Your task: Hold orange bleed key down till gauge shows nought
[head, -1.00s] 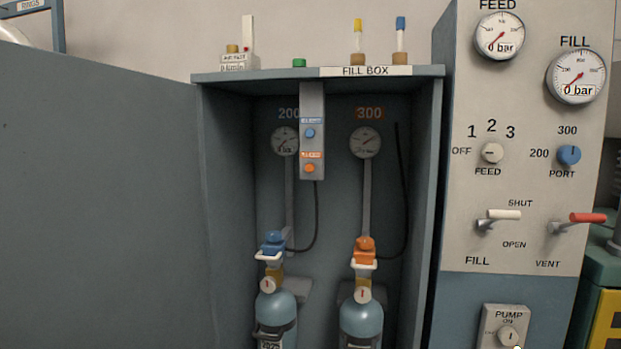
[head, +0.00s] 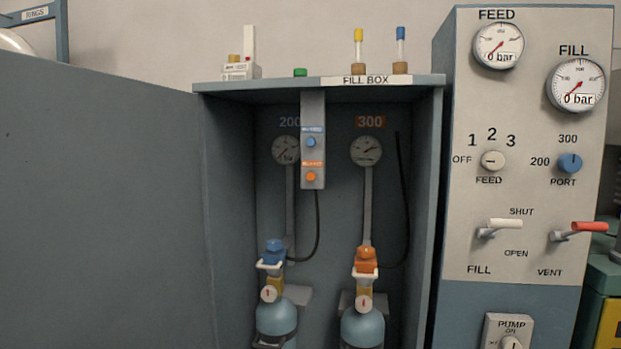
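The orange bleed key (head: 311,177) is a round button low on a narrow grey strip inside the fill box, below a blue button (head: 311,142). An orange connector (head: 366,259) sits on the right cylinder (head: 363,328), and a blue connector (head: 273,252) on the left cylinder (head: 276,318). Neither gripper shows, and nothing visible touches the orange key.
A large grey panel (head: 100,210) fills the left side. The control panel (head: 530,220) on the right has FEED (head: 498,45) and FILL (head: 576,84) gauges at 0 bar, plus knobs and levers. Small items stand on the box top. The box front is open.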

